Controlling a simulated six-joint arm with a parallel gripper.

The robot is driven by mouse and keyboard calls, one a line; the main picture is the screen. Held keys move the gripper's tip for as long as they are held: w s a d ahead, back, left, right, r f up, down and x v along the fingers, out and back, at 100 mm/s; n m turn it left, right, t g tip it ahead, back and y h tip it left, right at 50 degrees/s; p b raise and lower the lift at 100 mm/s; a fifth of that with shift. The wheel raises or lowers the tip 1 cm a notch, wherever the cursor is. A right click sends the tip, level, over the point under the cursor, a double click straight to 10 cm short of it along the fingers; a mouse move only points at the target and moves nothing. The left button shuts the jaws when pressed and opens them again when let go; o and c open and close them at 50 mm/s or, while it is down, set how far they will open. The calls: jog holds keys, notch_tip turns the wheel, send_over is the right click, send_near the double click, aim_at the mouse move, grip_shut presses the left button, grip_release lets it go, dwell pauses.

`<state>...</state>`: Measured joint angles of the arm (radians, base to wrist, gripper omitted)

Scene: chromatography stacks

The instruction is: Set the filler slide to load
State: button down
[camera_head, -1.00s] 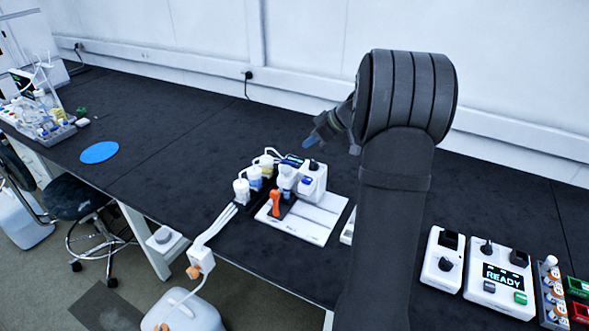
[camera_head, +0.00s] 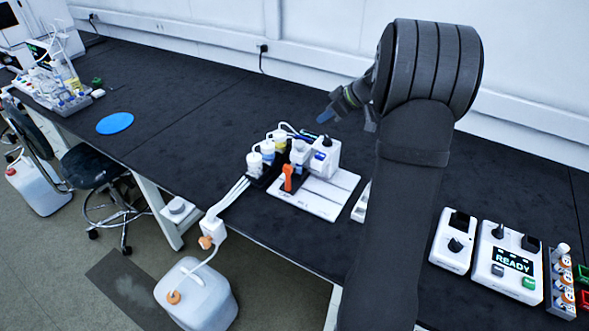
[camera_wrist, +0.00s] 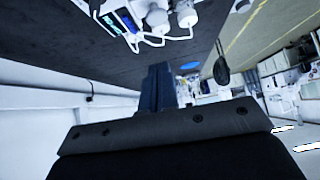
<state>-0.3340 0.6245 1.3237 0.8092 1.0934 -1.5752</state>
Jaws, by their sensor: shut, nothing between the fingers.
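A white filler-like unit with bottles (camera_head: 322,197) stands mid-bench in the head view. An orange handle (camera_head: 288,176) stands up from a dark part at its front left. I cannot tell for certain whether this handle is the filler slide, nor read its setting.
A small knob box (camera_head: 452,242) and a box reading READY (camera_head: 508,262) stand at the right, beside a rack of vials (camera_head: 563,278). A blue disc (camera_head: 115,123) lies at the left. White tubes run to a jug (camera_head: 196,297) on the floor. Bench between disc and unit is clear.

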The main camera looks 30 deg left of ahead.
jog(key=c, duration=1.8)
grip_release()
jog(key=shift+c, duration=0.2)
jog(key=o, duration=0.7)
jog(key=s+a+n+h, duration=0.1)
jog(key=n, duration=0.1)
jog(key=s+a+n, duration=0.1)
jog(key=n, duration=0.1)
jog(key=s+a+n+g+h, duration=0.1)
jog(key=n, duration=0.1)
jog(key=shift+s+a+f+h, duration=0.3)
jog(key=shift+s+a, duration=0.05)
jog(key=shift+a, duration=0.05)
jog(key=r+n+t+h, duration=0.1)
jog(key=n+h, duration=0.5)
jog(key=n, duration=0.6)
send_over(288, 166)
notch_tip(288, 166, down, 17)
jog(key=shift+d, duration=0.1)
grip_shut()
